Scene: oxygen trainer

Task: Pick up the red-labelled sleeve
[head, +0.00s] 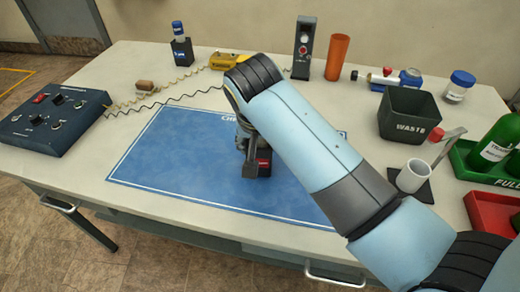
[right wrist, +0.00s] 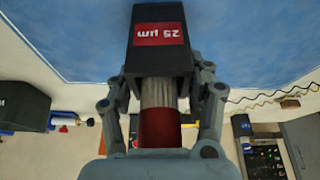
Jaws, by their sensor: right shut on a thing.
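The red-labelled sleeve (head: 257,163) is a dark box-like piece over the blue mat (head: 190,160). In the right wrist view the sleeve (right wrist: 158,58) shows a red label reading "25 µm" upside down. A pale pleated part (right wrist: 159,92) and a red cylinder (right wrist: 159,128) show between it and my palm. My right gripper (head: 249,143) is shut on the sleeve; its fingers (right wrist: 163,92) lie on both sides. I cannot tell whether the sleeve touches the mat. My left gripper is not in view.
A dark control box (head: 52,118) stands at the left, with coiled cables running to a yellow device (head: 224,60). An orange tube (head: 338,57), a waste bin (head: 408,114), a white cup (head: 413,176) and a green tray (head: 462,165) stand right. The left mat is clear.

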